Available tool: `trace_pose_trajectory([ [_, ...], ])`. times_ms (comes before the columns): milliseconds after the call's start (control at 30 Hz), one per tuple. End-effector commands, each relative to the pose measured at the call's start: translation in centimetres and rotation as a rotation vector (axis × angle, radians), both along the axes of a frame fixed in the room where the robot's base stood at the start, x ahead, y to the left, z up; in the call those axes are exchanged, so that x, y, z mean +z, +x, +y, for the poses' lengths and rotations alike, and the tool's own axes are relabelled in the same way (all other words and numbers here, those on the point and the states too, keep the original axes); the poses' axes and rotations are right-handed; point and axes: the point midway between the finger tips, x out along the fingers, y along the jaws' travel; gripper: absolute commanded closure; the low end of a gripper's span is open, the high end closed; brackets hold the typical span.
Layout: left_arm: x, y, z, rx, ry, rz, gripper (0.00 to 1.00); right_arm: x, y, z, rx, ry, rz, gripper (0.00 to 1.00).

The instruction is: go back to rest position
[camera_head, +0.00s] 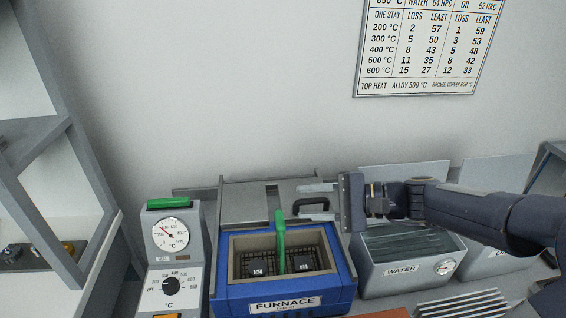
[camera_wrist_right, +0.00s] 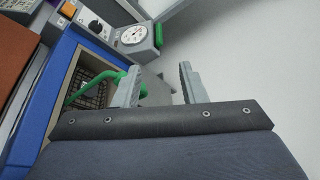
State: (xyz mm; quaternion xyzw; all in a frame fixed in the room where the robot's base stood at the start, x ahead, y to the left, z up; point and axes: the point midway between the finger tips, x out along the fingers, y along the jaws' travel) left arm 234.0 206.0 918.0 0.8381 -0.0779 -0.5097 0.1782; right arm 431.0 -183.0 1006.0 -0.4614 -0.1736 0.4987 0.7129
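My right gripper (camera_head: 301,202) reaches in from the right, above and behind the right rear of the blue furnace (camera_head: 283,300). In the right wrist view its two grey fingers stand apart with nothing held between them (camera_wrist_right: 160,70). In the furnace lies a wire basket with an upright green handle (camera_head: 280,242); the handle also shows in the wrist view (camera_wrist_right: 104,74), to the left of the fingers. Two dark labelled blocks (camera_head: 258,268) sit in the basket. My left gripper is not in view.
A WATER tank (camera_head: 400,270) stands right of the furnace, below my right arm, with another tank (camera_head: 491,262) beside it. A control box with a dial (camera_head: 172,235) stands left. A wall chart (camera_head: 420,45) hangs above.

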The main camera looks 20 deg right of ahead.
Motion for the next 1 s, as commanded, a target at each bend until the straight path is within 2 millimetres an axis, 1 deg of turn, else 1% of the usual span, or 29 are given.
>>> trace_pose_trajectory([
  [67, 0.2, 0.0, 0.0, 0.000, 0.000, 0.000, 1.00, 0.2, -0.3, 0.2, 0.007, -0.014, -0.003, 0.62],
  [167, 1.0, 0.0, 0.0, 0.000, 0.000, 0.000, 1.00, 0.8, -2.4, 1.1, 0.048, -0.107, -0.024, 0.62],
  [267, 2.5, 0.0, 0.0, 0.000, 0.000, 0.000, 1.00, 1.2, -6.6, 2.2, 0.130, -0.305, -0.075, 0.62],
  [300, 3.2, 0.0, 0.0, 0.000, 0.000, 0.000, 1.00, 1.2, -8.6, 2.4, 0.164, -0.404, -0.104, 0.62],
  [333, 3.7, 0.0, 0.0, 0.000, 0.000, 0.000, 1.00, 1.1, -10.0, 2.4, 0.190, -0.480, -0.129, 0.62],
  [400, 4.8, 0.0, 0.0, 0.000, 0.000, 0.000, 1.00, 0.7, -13.1, 1.9, 0.243, -0.657, -0.191, 0.62],
  [500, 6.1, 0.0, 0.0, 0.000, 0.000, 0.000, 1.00, 0.0, -16.4, 0.6, 0.299, -0.882, -0.284, 0.62],
  [533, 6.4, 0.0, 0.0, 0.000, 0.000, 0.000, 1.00, -0.2, -17.1, 0.2, 0.310, -0.941, -0.312, 0.62],
  [600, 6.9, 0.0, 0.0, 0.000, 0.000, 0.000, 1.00, -0.6, -18.4, -0.8, 0.330, -1.054, -0.367, 0.62],
  [733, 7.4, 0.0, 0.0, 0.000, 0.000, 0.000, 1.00, -1.1, -19.5, -1.9, 0.350, -1.184, -0.434, 0.62],
  [833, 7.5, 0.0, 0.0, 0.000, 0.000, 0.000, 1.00, -1.4, -19.7, -2.3, 0.356, -1.220, -0.451, 0.62],
  [1000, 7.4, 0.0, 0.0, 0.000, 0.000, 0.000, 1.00, -1.5, -19.7, -2.4, 0.357, -1.222, -0.449, 0.62],
])
